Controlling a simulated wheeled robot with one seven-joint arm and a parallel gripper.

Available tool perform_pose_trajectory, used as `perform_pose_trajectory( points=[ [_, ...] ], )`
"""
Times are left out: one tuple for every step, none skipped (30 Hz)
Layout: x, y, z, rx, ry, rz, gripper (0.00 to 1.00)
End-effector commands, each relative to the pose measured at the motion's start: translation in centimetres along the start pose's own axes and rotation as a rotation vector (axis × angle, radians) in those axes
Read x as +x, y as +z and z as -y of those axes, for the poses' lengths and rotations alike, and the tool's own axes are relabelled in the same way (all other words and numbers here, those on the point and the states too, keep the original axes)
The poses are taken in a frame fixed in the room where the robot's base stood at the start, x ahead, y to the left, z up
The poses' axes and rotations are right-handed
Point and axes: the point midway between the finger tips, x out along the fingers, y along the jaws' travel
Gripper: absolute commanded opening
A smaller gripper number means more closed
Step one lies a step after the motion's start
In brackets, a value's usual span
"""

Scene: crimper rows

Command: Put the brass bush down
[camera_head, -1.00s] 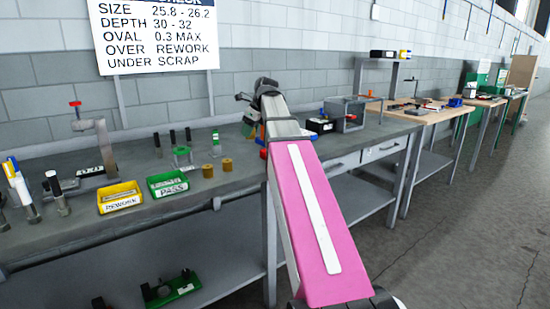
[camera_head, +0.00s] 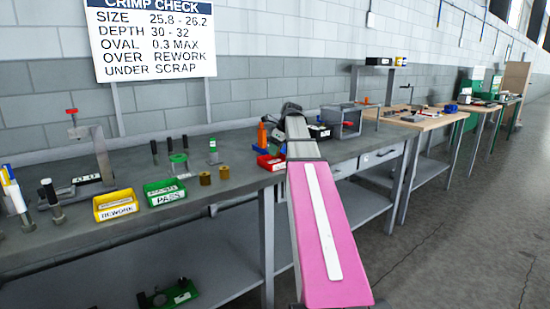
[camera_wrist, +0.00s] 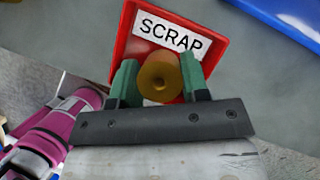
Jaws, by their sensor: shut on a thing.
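The brass bush (camera_wrist: 157,68) is between the two green fingers of my gripper (camera_wrist: 160,75) in the wrist view, its bore facing the camera. My gripper is shut on it. Beyond the bush is a red tray labelled SCRAP (camera_wrist: 218,45); the bush overlaps it in the picture, and I cannot tell the height between them. The red tray also shows on the bench in the head view (camera_head: 268,165). In the head view my arm hides the gripper and the held bush. Two other brass bushes (camera_head: 205,178) (camera_head: 224,172) stand on the bench.
A green PASS tray (camera_head: 166,193) and a yellow REWORK tray (camera_head: 117,206) stand to the left. An orange bottle (camera_head: 262,136) is behind the red tray. A blue edge (camera_wrist: 280,15) lies upper right in the wrist view. Grey bench surface (camera_head: 238,150) is clear left of the red tray.

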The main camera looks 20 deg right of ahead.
Motion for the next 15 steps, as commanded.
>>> perform_pose_trajectory(
  points=[
    [0.4,-0.2,-0.1,0.000,0.001,0.000,0.10],
    [0.7,-0.3,-0.1,0.000,0.001,0.000,0.10],
    [1.2,-0.6,-0.1,0.000,0.001,0.000,0.10],
    [1.7,-0.8,-0.1,0.000,0.002,-0.001,0.10],
    [2.1,-0.9,-0.1,0.000,0.002,-0.001,0.10],
    [2.5,-1.1,-0.1,0.000,0.002,-0.001,0.10],
    [2.8,-1.3,-0.1,0.000,0.001,0.000,0.10],
    [3.1,-1.4,-0.1,0.000,0.001,0.000,0.10],
    [3.3,-1.5,-0.1,0.000,0.001,0.000,0.10],
    [3.4,-1.5,-0.1,0.000,0.001,0.000,0.10],
    [3.4,-1.5,-0.1,0.000,0.000,0.000,0.10],
    [3.4,-1.5,-0.1,-0.001,0.000,0.000,0.10],
    [3.4,-1.5,-0.1,-0.001,0.000,0.000,0.10],
    [3.4,-1.5,-0.1,-0.001,0.000,0.000,0.10],
    [3.4,-1.5,-0.1,0.000,0.000,0.000,0.10]
  ],
)
